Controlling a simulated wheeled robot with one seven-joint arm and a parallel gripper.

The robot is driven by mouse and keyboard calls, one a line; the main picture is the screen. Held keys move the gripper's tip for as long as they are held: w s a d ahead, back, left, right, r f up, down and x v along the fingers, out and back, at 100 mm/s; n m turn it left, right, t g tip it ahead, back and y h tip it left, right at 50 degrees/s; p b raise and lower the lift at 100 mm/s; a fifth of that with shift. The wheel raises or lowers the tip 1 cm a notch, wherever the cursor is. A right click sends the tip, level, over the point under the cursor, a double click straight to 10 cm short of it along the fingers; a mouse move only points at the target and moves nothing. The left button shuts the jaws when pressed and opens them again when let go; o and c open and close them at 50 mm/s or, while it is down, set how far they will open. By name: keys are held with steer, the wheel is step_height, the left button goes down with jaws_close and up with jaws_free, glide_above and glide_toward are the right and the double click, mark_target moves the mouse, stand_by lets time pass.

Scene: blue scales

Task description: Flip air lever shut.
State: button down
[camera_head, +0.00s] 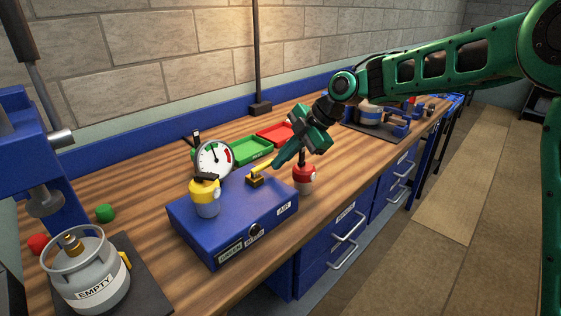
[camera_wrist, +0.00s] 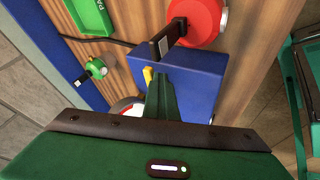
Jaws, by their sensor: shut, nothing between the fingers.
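The air lever (camera_head: 260,172) is a yellow handle on a brass base, on top of the blue box (camera_head: 238,215) labelled AIR. Its handle slants up and to the right. My gripper (camera_head: 277,164) is shut and empty, its fingertips close to the lever's handle end; I cannot tell whether they touch. In the wrist view a bit of the yellow lever (camera_wrist: 147,75) shows beside my green fingers (camera_wrist: 160,92) over the blue box (camera_wrist: 196,88); the fingers hide the rest.
A yellow-topped canister (camera_head: 207,198) and a round gauge (camera_head: 214,159) stand left of the lever. A red canister (camera_head: 304,177) stands close on the right. Green (camera_head: 252,151) and red (camera_head: 274,134) trays lie behind. A grey EMPTY cylinder (camera_head: 90,275) is front left.

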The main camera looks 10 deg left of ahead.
steer(key=shift+w, duration=0.25)
stand_by(0.3)
steer(key=s+d+r, duration=0.1)
steer(key=d+r, duration=0.7)
steer(key=d, duration=0.1)
steer(key=shift+s+d, duration=0.2)
steer(key=shift+s, duration=0.2)
